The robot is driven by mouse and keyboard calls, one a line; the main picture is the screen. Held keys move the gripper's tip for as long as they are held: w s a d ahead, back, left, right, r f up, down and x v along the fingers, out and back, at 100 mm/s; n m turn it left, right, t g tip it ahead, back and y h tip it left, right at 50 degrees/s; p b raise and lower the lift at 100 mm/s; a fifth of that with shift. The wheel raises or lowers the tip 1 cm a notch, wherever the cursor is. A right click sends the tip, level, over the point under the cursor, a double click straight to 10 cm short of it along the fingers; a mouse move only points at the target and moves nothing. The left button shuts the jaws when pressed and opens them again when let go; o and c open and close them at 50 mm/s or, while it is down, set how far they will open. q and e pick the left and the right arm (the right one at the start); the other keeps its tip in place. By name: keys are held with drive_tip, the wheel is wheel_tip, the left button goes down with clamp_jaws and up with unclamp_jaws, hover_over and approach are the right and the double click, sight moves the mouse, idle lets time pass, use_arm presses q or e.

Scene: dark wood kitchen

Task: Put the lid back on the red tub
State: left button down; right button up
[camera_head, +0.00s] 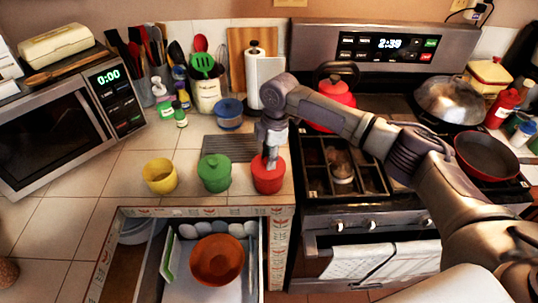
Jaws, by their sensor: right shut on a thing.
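The red tub (269,182) stands on the tiled counter near its front edge, just left of the stove. My right gripper (271,163) points down over the tub's top, shut on the red lid. The fingers hide most of the lid, and lid and tub are the same red, so I cannot tell whether the lid is fully seated or slightly raised. My left gripper is not in view.
A green lidded tub (214,174) and a yellow open tub (160,177) stand to the left. An open drawer (185,285) below holds an orange bowl (217,259). The stove (345,210) with a red kettle (333,100) is right. A dark grey mat (228,147) lies behind.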

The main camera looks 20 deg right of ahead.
idle(0.4)
drive_tip(key=o, duration=0.9)
drive_tip(key=shift+o, duration=0.5)
drive_tip(key=o, duration=0.4)
drive_tip(key=shift+r+p, duration=3.55)
drive_tip(key=shift+p, duration=0.2)
